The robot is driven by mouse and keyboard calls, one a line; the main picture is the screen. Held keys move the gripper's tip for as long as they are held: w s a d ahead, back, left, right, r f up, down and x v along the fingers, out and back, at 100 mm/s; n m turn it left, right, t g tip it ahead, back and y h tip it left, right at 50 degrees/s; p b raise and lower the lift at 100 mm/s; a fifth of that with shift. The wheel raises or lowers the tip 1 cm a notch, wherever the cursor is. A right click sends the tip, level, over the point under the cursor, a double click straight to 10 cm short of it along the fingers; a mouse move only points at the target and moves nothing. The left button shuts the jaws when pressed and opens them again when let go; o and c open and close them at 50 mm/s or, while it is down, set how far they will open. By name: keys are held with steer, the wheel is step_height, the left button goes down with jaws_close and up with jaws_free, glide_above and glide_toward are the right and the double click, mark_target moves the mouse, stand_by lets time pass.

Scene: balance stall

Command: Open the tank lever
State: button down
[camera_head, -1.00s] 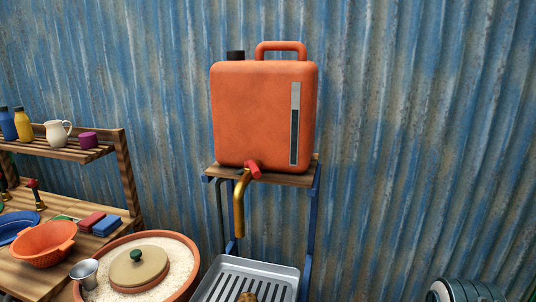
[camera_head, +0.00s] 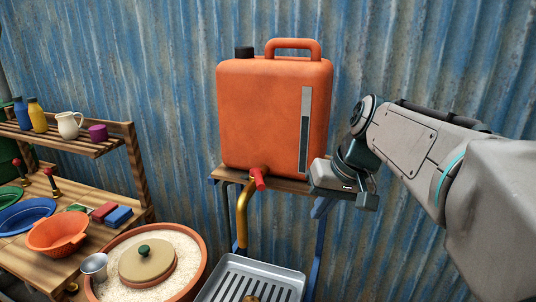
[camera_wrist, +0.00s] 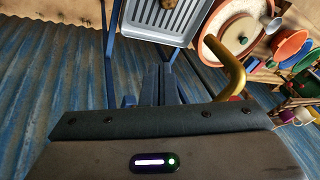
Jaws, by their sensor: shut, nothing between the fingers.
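The orange tank (camera_head: 262,120) stands on a wooden shelf on a blue metal frame, in the middle of the head view. A brass spout (camera_head: 243,215) bends down from its lower front. The red lever (camera_head: 258,178) sits at the top of the spout. My gripper (camera_head: 366,200) is just right of the tank's lower corner, apart from the lever. In the wrist view its fingers (camera_wrist: 158,78) are shut with nothing between them. The brass spout also shows in the wrist view (camera_wrist: 233,72), to the right of the fingers. The lever is not clear in the wrist view.
A metal drip tray (camera_head: 255,280) lies below the spout. A lidded clay pot of grain (camera_head: 197,245) stands to its left. Wooden shelves (camera_head: 100,148) with bottles, a jug and bowls are at far left. The corrugated wall (camera_head: 420,60) is close behind the tank.

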mark_target(258, 178)
steer(key=w+r+n+y+p, duration=0.25)
steer(key=w+r, duration=0.35)
steer(key=r, duration=0.6)
steer(key=w+a+f+p, duration=0.2)
steer(key=a+f, duration=0.6)
steer(key=shift+w+a+f+t, duration=0.2)
steer(key=shift+w+f+t, duration=0.05)
steer(key=shift+f+t, duration=0.1)
